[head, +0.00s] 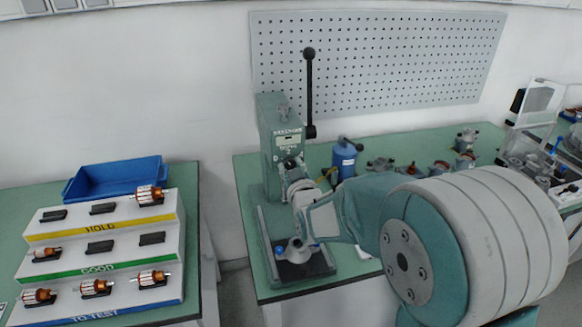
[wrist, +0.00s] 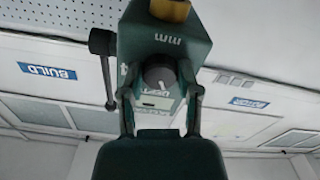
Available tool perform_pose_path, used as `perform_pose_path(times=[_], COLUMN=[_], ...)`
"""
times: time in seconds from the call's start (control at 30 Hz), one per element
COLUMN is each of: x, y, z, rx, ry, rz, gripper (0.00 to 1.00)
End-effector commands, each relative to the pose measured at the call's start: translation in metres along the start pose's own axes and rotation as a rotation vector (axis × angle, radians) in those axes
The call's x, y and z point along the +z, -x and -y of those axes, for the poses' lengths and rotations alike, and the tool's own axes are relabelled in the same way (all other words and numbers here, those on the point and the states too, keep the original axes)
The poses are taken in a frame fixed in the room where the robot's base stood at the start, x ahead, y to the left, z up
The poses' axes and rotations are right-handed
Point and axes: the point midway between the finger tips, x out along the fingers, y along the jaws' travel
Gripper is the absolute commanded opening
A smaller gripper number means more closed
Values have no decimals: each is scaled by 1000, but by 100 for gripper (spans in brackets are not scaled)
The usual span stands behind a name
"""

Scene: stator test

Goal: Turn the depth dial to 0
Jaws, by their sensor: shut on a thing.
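The depth dial (wrist: 160,74) is a dark round knob with a pale edge on the front of the green press head (wrist: 160,38). My gripper (wrist: 160,86) has one finger on each side of the dial and is shut on it. The dial's pointer and the value it stands at are too small to read. In the head view the green press (head: 270,115) stands upright on the bench, and my gripper (head: 290,168) reaches its front from the right. The gripper covers the dial there.
The press lever (head: 309,90) with a black knob rises beside the head. A blue bottle (head: 344,160) and several motor parts stand right of the press. A stepped rack (head: 100,245) with rotors and a blue bin (head: 115,178) are on the left bench, across a gap.

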Motion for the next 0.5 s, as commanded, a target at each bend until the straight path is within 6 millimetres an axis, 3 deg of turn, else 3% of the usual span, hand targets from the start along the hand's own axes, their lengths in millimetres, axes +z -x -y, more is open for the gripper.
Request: perform_pose_path(times=[0.5], x=[-2], y=[-1], z=[2], rx=[-2], ry=[428], rz=[-6], gripper=[0])
